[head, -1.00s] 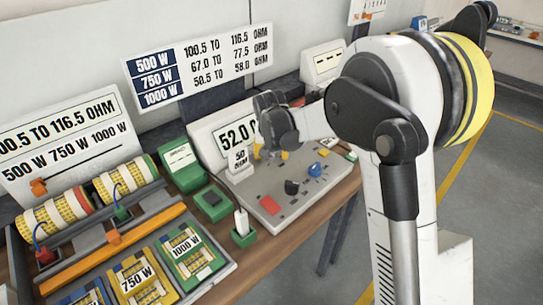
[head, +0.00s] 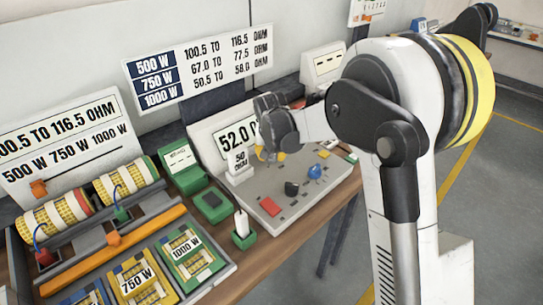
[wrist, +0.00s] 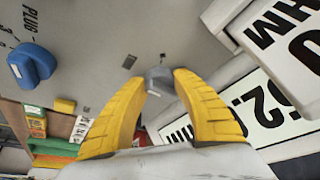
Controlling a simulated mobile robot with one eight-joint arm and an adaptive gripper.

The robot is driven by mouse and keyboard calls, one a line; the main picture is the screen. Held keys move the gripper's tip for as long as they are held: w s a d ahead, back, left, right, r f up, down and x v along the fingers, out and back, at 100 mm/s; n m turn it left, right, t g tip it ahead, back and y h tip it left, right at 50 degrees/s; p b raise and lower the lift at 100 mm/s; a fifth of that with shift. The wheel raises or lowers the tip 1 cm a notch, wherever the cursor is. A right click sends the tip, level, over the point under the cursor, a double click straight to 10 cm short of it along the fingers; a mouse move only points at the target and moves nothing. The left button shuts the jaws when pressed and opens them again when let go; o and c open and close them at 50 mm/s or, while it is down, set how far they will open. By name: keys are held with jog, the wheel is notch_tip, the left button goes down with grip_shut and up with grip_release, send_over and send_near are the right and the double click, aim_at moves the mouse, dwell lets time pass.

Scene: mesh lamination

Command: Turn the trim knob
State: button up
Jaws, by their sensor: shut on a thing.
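A small grey knob (wrist: 158,78) on the grey panel sits between the yellow fingertips of my gripper (wrist: 159,84) in the wrist view. The fingers are shut on it, one on each side. I take it as the trim knob. In the head view my gripper (head: 270,156) is over the back of the panel (head: 252,192), in front of the display (head: 222,141), which reads 52.0. The gripper hides the knob there.
A white block marked 50 ohm (head: 239,165) stands close to my gripper. Green boxes (head: 212,205) stand left of the panel.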

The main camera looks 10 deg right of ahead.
jog(key=shift+r+n, duration=0.1)
jog(key=shift+n, duration=0.3)
jog(key=shift+w+d+n+y+p, duration=0.1)
jog(key=shift+n+y+p, duration=0.45)
jog(key=shift+n, duration=0.45)
jog(key=n+y, duration=0.1)
jog(key=n, duration=0.3)
jog(key=shift+n+y+p, duration=0.3)
jog(key=shift+y+p, duration=0.05)
jog(key=shift+p, duration=0.05)
jog(key=o, duration=1.2)
jog(key=v, duration=1.2)
jog(key=shift+w+d, duration=0.1)
jog(key=shift+w, duration=0.1)
